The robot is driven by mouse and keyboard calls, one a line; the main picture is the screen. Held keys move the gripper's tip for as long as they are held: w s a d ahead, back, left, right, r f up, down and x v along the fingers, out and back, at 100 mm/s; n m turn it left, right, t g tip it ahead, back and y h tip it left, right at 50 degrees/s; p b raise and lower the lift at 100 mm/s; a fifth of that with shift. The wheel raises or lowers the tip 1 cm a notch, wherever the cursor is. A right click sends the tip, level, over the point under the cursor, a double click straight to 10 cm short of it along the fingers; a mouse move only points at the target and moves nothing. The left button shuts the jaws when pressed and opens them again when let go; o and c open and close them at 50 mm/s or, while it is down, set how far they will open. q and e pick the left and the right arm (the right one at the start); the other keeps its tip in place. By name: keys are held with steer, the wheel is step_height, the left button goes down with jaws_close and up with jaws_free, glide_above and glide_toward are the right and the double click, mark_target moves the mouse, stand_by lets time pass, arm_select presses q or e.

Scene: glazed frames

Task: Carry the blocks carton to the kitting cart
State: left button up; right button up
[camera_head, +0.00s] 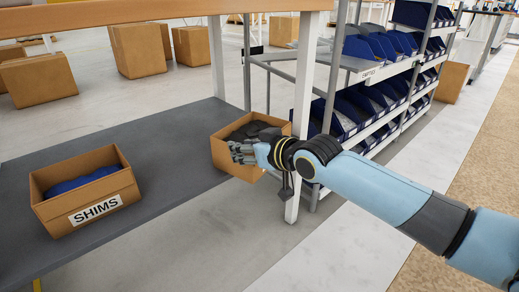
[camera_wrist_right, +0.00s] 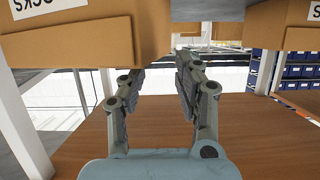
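An open brown carton (camera_head: 228,158) with dark contents sits at the right end of the grey lower shelf. My right gripper (camera_head: 242,152) is at its near upper edge in the head view; I cannot tell if they touch. In the wrist view, which looks upside down, a carton (camera_wrist_right: 90,40) has a partly seen label ending in "CKS". There the right gripper's two fingers (camera_wrist_right: 161,80) are apart, with a clear gap, just beside the carton. I cannot tell which thing is the kitting cart. My left gripper is not in view.
A carton labelled SHIMS (camera_head: 90,220) with blue contents sits left on the grey shelf (camera_head: 175,165). A wooden bench top (camera_head: 130,12) is above, with a white leg (camera_head: 303,110) near the right gripper. A metal rack of blue bins (camera_head: 350,115) stands right. Floor is clear in front.

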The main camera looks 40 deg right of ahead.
steer(key=v, duration=0.7)
steer(key=shift+s+r, duration=0.15)
steer(key=shift+s, duration=0.15)
